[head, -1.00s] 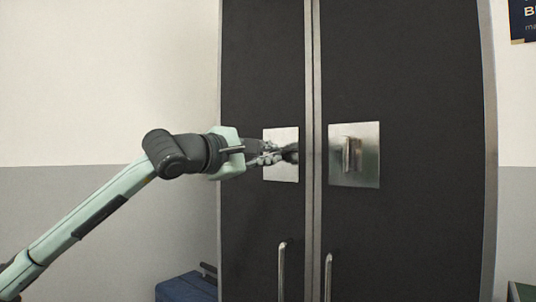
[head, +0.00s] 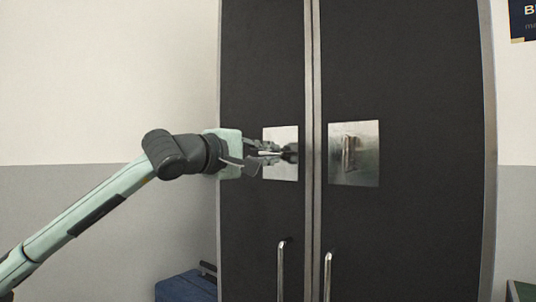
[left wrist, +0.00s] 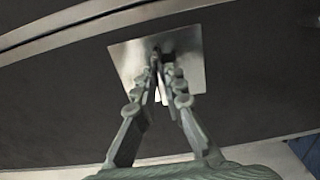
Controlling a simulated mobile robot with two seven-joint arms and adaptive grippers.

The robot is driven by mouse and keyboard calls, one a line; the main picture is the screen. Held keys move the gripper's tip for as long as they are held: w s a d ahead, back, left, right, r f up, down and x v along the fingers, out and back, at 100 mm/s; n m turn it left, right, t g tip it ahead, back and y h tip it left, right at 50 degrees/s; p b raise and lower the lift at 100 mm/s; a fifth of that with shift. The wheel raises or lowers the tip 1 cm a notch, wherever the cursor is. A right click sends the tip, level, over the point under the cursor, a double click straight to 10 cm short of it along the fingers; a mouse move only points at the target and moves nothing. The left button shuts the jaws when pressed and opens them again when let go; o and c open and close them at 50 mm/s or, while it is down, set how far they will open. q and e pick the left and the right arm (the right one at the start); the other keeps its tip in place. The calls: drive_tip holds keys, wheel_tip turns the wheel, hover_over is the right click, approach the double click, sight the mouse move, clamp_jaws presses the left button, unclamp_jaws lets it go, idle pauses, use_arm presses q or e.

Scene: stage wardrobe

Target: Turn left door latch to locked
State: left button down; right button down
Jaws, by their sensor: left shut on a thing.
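The left door latch is mostly hidden by my gripper in the head view; its square metal plate (head: 281,172) shows on the dark left door (head: 262,75). My left gripper (head: 284,153) reaches in from the left and is shut on the latch in front of this plate. In the left wrist view both fingers of the left gripper (left wrist: 160,75) close together over the plate (left wrist: 188,50), and a small part of the latch (left wrist: 157,97) seems to show between them. How far the latch is turned I cannot tell. My right gripper is not in view.
The right door carries a similar plate (head: 368,165) with an upright latch (head: 349,154). Vertical bar handles (head: 281,270) hang lower on both doors, the second one (head: 328,277) on the right. A blue case (head: 186,287) stands on the floor at the left.

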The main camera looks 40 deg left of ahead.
use_arm(q)
drive_tip(key=c, duration=1.6)
unclamp_jaws()
